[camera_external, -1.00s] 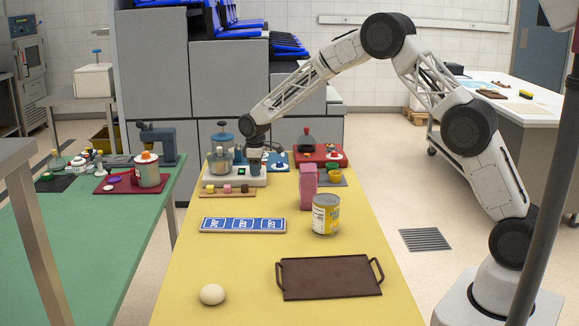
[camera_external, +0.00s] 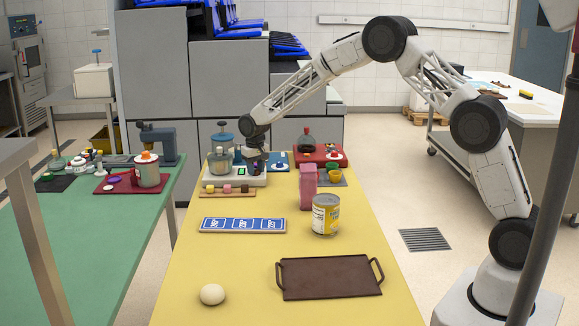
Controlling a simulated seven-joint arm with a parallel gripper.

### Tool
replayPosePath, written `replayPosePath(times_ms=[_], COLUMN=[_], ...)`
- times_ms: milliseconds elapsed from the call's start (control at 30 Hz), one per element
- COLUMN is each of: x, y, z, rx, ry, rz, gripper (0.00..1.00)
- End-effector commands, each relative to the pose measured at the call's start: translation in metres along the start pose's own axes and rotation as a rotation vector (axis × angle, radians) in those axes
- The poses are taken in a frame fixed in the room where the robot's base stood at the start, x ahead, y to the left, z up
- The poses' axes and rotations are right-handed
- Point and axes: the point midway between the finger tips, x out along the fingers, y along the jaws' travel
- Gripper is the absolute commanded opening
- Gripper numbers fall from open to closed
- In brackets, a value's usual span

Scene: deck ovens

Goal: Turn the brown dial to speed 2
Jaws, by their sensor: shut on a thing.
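A white machine (camera_external: 210,181) stands at the far end of the yellow table, with grey-blue pots (camera_external: 222,162) on its left part. My gripper (camera_external: 257,171) points down at the machine's right end. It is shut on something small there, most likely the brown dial. The dial itself is hidden behind the fingers, and its setting cannot be read. A small green display (camera_external: 241,171) shows on the machine just left of my gripper.
A wooden strip with yellow, pink and brown blocks (camera_external: 228,193) lies just in front of the machine. A pink box (camera_external: 308,187), a yellow can (camera_external: 326,215), a blue panel (camera_external: 243,225), a brown tray (camera_external: 330,278) and an egg (camera_external: 212,294) stand nearer.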

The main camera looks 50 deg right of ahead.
Motion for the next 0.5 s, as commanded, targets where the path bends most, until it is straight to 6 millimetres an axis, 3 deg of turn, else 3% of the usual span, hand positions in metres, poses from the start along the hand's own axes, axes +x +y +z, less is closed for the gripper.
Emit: replayPosePath(times_ms=[500], x=[-0.0004], y=[0.0], z=[-0.0003], rx=[0.354], ry=[0.001], rz=[0.0], gripper=[0.12])
